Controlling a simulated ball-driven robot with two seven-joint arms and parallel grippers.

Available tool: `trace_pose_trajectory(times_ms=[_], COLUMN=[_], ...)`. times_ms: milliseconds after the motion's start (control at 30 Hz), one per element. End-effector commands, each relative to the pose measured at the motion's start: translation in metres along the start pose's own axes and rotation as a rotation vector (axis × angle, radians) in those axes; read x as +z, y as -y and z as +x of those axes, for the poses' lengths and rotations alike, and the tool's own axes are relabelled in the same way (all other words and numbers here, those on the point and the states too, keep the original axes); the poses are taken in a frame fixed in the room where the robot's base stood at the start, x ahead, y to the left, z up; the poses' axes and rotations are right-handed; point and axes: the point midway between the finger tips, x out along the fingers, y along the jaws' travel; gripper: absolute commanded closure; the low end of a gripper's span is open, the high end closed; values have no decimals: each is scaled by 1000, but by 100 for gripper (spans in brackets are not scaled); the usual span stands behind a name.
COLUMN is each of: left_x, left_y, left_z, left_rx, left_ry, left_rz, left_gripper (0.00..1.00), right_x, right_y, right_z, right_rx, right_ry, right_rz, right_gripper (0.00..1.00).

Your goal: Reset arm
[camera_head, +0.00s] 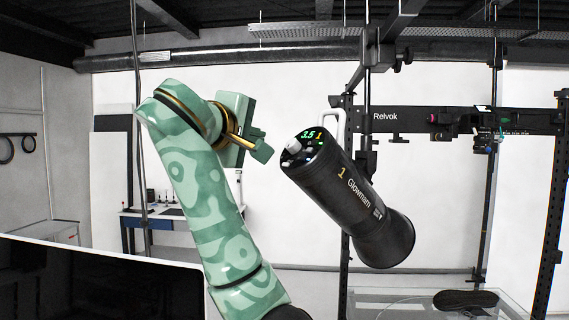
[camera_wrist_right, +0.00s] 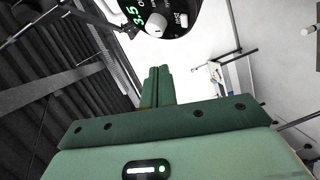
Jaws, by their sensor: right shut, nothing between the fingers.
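My right arm is green and rises through the left half of the head view. Its gripper (camera_head: 262,150) is shut and empty, raised in the air just left of a black cylindrical lamp (camera_head: 358,205) marked "Glowmam". In the right wrist view the two green fingers (camera_wrist_right: 158,85) lie together with nothing between them. The lamp's control end, with a white knob and a green "3.5" display, shows at the top of that view (camera_wrist_right: 165,18). A gap shows between the fingertips and the lamp in the head view. My left gripper is not in view.
A black frame (camera_head: 455,121) marked "Relvok" stands behind the lamp, with a clear surface (camera_head: 400,304) low at its foot. A dark panel with a pale edge (camera_head: 100,285) fills the lower left. A bench (camera_head: 160,215) stands by the back wall.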

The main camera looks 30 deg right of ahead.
Motion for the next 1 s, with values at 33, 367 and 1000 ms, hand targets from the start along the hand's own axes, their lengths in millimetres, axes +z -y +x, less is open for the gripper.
trace_pose_trajectory(times_ms=[33,367,1000], left_x=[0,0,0], left_y=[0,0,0], left_z=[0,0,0], left_rx=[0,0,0], left_ry=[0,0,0], left_rz=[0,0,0], left_gripper=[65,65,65], right_x=[0,0,4], right_y=[0,0,106], right_z=[0,0,41], right_rx=[0,0,-107], right_ry=[0,0,-41], right_rz=[0,0,-19], right_gripper=[100,100,100])
